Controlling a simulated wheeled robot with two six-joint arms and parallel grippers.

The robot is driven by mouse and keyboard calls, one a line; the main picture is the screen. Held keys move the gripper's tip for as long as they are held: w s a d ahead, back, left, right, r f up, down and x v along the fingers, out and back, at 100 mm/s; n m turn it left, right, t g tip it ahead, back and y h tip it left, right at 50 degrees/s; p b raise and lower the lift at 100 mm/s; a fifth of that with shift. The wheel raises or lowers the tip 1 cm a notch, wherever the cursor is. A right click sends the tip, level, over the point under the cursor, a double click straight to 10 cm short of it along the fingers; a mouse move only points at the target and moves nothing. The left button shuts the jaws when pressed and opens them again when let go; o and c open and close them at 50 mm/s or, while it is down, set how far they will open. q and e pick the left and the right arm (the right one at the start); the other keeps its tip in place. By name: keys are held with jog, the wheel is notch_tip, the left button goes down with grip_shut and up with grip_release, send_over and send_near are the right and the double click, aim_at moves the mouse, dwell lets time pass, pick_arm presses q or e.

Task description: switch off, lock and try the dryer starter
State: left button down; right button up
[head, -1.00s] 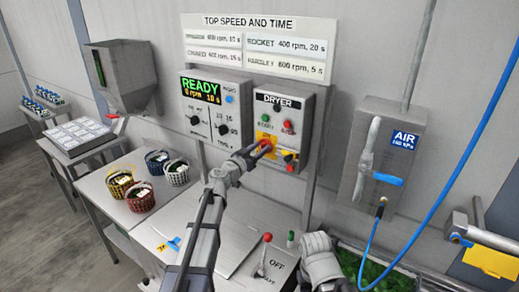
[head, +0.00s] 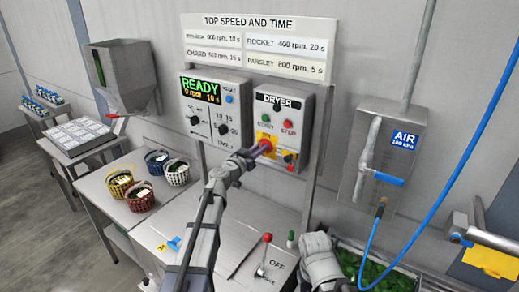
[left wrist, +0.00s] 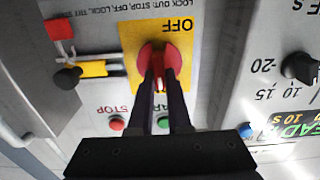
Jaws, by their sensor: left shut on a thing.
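The dryer starter (head: 274,103) is a grey box on the wall panel, with a green START button (head: 269,118) and a red STOP button (head: 288,124). Its red rotary handle (left wrist: 172,62) sits on a yellow plate (left wrist: 184,88) where the word OFF shows. My left gripper (head: 262,149) is at the box, shut on the red handle; its two dark fingers (left wrist: 160,75) straddle the handle in the left wrist view. The fingers hide part of the handle. My right gripper (head: 318,250) is low at the centre right, its fingers not clearly visible.
The display panel (head: 204,90) left of the starter reads READY. An air box (head: 405,140) with a blue-handled valve (head: 388,179) and blue hose is to the right. Baskets (head: 140,197) stand on the left table. A red-knobbed lever (head: 267,238) stands in front.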

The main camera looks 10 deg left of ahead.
pick_arm(q)
jog(key=shift+n, duration=0.3)
jog(key=shift+w+a+f+n+b, duration=0.1)
jog(key=shift+a+f+n+b, duration=0.1)
jog(key=shift+n, duration=2.6)
jog(key=shift+a+f+n+b, duration=0.1)
jog(key=shift+f+n+b, duration=0.05)
jog(key=shift+n, duration=2.65)
jog(key=shift+w+a+f+n+b, duration=0.1)
jog(key=shift+a+f+n+b, duration=0.1)
jog(key=shift+n, duration=2.9)
jog(key=c, duration=0.9)
grip_release()
jog(key=shift+o, duration=0.2)
jog(key=shift+s, duration=0.15)
